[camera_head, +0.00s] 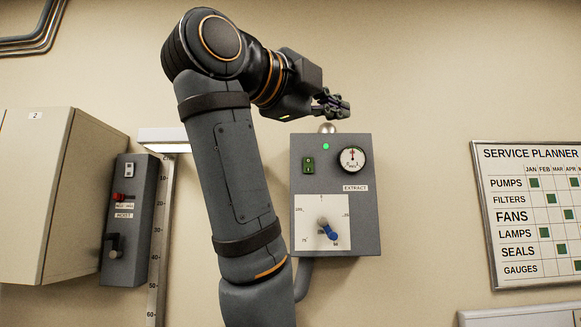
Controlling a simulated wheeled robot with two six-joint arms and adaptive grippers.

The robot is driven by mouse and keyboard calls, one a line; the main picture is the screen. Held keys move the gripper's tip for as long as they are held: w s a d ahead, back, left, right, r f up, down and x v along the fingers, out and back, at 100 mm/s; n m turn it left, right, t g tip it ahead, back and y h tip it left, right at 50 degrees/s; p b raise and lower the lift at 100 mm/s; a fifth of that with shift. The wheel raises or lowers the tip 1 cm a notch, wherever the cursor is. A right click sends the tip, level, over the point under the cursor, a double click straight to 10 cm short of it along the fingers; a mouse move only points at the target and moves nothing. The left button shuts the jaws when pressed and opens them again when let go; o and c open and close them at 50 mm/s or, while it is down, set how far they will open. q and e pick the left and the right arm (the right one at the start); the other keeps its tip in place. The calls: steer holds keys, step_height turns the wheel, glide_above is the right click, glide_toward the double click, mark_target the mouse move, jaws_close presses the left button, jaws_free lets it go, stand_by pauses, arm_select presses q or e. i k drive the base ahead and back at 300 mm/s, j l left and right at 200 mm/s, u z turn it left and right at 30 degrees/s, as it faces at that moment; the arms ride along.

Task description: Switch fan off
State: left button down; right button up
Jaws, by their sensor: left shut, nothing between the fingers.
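A grey wall box (364,215) labelled EXTRACT hangs in the middle of the view. It has a lit green lamp (326,146), a small green switch (308,165) at its upper left and a round gauge (352,159). On its white dial plate (306,236) sits a rotary knob (327,229) with a blue end pointing down and right. A silver dome (327,128) tops the box. My left gripper (343,107) is shut and empty, and shows just above the box and dome. Whether it touches the dome I cannot tell. My right gripper is out of view.
A grey HOIST box (133,220) with a red switch and a black lever hangs at the left, beside a beige cabinet (38,180) and a vertical scale (160,240). A service planner board (535,210) hangs at the right. The wall between box and board is clear.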

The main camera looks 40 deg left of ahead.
mark_target(307, 162)
steer(key=i+j, duration=0.15)
steer(key=j, duration=0.25)
steer(key=i+j, duration=0.2)
steer(key=j, duration=0.2)
steer(key=i+j, duration=0.15)
steer(key=j, duration=0.25)
